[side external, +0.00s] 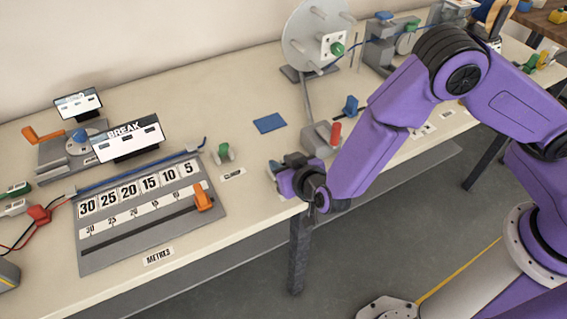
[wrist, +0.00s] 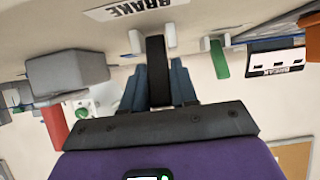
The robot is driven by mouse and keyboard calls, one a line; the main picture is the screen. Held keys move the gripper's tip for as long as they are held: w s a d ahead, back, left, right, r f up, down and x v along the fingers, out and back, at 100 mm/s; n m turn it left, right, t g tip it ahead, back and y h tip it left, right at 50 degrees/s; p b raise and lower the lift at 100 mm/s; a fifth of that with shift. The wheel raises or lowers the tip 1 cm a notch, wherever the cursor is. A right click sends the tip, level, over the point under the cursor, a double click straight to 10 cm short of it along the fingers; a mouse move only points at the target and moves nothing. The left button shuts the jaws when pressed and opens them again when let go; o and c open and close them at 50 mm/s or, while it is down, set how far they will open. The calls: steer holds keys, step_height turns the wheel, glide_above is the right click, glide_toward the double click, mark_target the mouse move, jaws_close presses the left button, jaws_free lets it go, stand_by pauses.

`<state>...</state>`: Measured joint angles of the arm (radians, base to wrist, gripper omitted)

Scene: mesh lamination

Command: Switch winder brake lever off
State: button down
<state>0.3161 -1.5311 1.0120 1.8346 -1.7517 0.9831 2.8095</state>
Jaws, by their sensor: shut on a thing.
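The brake lever (wrist: 156,62) is a dark bar between small white brackets, beside a white label reading BRAKE (wrist: 135,7) in the wrist view. My gripper (wrist: 158,85) is shut on the lever, with its dark blue-grey fingers on either side of it. In the side external view my gripper (side external: 284,174) is low at the front part of the table, and the wrist hides most of the fingers and lever. The lever's exact angle is hard to tell.
A green lever (side external: 222,153) stands to the left of my gripper. A red-handled grey block (side external: 322,139) is close on the right. A metre scale board (side external: 140,245) with an orange slider (side external: 203,198) lies further left. A blue pad (side external: 269,123) lies behind on clear table.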

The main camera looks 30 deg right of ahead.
steer(key=shift+r, duration=0.1)
steer(key=c, duration=1)
jaws_free()
steer(key=shift+o, duration=0.2)
steer(key=v, duration=1.7)
steer(key=shift+s, duration=0.15)
steer(key=shift+r, duration=0.1)
